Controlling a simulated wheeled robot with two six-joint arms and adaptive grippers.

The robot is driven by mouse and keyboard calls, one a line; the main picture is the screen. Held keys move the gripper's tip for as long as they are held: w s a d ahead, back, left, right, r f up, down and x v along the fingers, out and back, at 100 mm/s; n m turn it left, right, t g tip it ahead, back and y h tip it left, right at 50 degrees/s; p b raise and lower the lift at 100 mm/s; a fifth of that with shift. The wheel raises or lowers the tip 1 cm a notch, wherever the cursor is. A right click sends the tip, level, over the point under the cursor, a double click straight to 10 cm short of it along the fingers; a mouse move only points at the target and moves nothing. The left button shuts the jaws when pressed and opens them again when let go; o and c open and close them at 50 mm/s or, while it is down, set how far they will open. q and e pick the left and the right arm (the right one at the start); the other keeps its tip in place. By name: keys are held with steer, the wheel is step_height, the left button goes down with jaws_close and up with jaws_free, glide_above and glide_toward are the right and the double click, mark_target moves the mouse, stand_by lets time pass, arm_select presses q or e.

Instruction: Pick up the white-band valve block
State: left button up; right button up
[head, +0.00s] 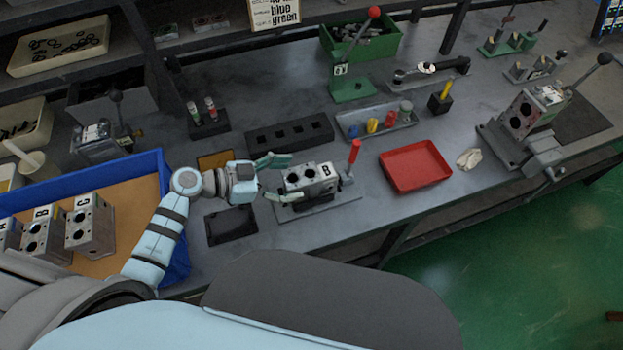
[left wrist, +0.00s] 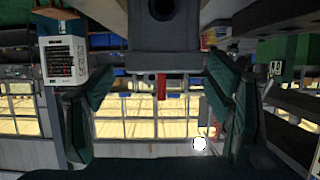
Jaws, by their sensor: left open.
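A grey metal valve block (head: 311,178) with round bores and a white patch lettered B sits in a clamp fixture (head: 318,205) with a red-knobbed lever (head: 353,152). My left gripper (head: 272,179) is open at the block's left end, its green fingers on either side. In the left wrist view, a dark grey block-like part (left wrist: 165,40) shows between the open fingers (left wrist: 160,90); I cannot tell whether they touch it. More grey valve blocks (head: 90,225), some lettered B and C, stand in the blue bin (head: 178,250). I cannot clearly make out which block has a white band.
A red tray (head: 415,166) lies right of the fixture. A black slotted rack (head: 289,135) and a grey tray of coloured plugs (head: 376,122) stand behind it. A black plate (head: 231,226) lies left of the fixture. Another clamp fixture (head: 520,140) stands far right.

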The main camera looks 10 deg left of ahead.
mark_target(301, 175)
arm_select(q)
steer(key=p+x, duration=0.1)
steer(key=x, duration=0.5)
steer(key=shift+w+r, duration=0.2)
jaws_close()
steer(key=shift+r, duration=0.1)
